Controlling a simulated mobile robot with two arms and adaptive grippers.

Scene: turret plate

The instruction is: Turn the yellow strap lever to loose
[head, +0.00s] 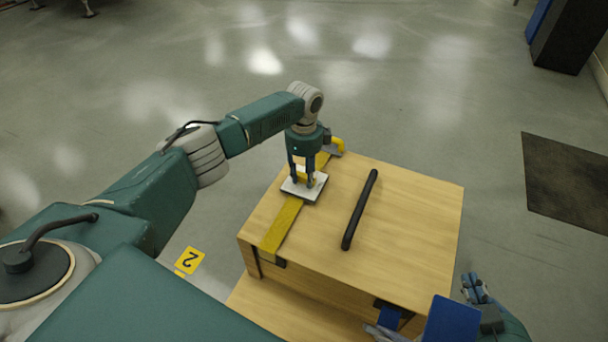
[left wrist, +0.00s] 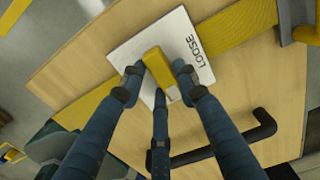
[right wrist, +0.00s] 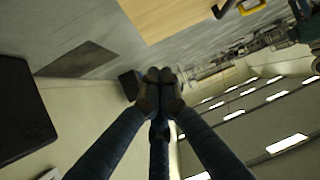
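The yellow strap lever (left wrist: 156,66) sits on a white square plate marked LOOSE (left wrist: 125,50) on top of a wooden crate. In the head view the plate (head: 313,193) lies across a yellow strap (head: 282,226). My left gripper (head: 303,184) points down at the plate. In the left wrist view its fingers (left wrist: 158,78) close in around the lever and appear to touch its sides; the fingertips partly hide it. My right gripper (head: 473,284) is off the crate's right front corner, with its fingertips (right wrist: 161,78) together and nothing between them.
A black bar handle (head: 360,208) stands on the crate top (head: 415,215) right of the plate. A yellow hooked part (head: 336,146) is at the strap's far end. A blue panel (head: 450,319) is beside my right gripper. A dark mat (head: 567,180) lies on the floor.

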